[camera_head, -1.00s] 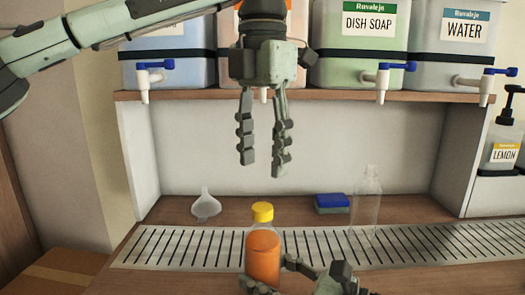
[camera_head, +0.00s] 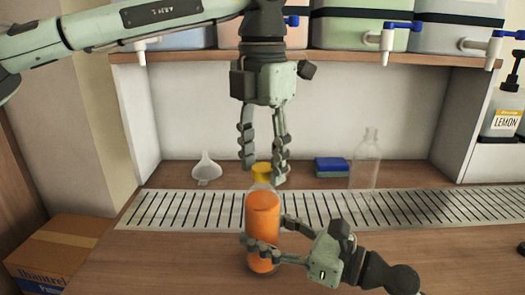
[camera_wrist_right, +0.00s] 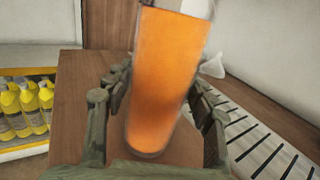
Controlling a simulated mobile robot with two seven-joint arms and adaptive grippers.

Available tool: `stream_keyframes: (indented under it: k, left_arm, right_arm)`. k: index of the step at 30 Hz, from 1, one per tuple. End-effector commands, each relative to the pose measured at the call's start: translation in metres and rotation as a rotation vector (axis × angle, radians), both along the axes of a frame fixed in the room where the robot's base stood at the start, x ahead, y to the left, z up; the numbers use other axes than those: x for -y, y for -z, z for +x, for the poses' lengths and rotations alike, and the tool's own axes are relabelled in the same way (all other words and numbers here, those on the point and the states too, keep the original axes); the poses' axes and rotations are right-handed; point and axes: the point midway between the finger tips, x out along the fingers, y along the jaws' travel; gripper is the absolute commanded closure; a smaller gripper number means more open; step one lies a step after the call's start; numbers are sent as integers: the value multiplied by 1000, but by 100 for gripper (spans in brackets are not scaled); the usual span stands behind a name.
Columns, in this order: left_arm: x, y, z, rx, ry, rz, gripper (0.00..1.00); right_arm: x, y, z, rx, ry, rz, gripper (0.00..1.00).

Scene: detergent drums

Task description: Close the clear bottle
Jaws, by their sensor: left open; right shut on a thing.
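A clear bottle (camera_head: 263,213) filled with orange liquid stands upright or nearly so at the front, with a yellow cap (camera_head: 262,171) at its top. Whether the cap is seated on the neck, I cannot tell. My right gripper (camera_head: 266,234) is shut around the lower body of this bottle from the right. In the right wrist view the orange bottle (camera_wrist_right: 165,80) sits between its fingers; its top is out of frame. My left gripper (camera_head: 265,173) points down, open, with its fingers on either side of the cap. An empty, see-through bottle (camera_head: 365,165) stands uncapped behind the drain grate.
A white funnel (camera_head: 206,169) and a blue sponge (camera_head: 332,167) lie at the back of the counter. The slotted drain grate (camera_head: 170,210) crosses it. Drums with taps (camera_head: 388,38) stand on the shelf above. A cardboard box (camera_head: 55,255) is at lower left.

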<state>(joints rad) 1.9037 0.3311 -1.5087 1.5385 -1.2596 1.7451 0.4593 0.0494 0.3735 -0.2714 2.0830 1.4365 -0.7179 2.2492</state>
Motion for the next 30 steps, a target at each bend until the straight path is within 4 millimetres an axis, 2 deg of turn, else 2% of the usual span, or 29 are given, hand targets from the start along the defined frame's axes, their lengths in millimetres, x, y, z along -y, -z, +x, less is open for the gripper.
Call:
stream_keyframes:
  k: [4, 15, 22, 23, 28, 30]
  left_arm:
    - [0, 0, 0, 0, 0, 0, 55]
    - [0, 0, 0, 0, 0, 0, 100]
    - [0, 0, 0, -1, 6, -1, 100]
    - [0, 0, 0, -1, 6, -1, 71]
    - [0, 0, 0, 0, 6, 0, 50]
    - [0, 0, 0, 0, 6, 0, 48]
  right_arm:
    - [0, 0, 0, 0, 0, 0, 100]
    - [0, 0, 0, 0, 0, 0, 100]
    - [0, 0, 0, 0, 0, 0, 100]
    - [0, 0, 0, 0, 0, 0, 100]
    - [0, 0, 0, 0, 0, 0, 100]
    - [0, 0, 0, 0, 0, 0, 100]
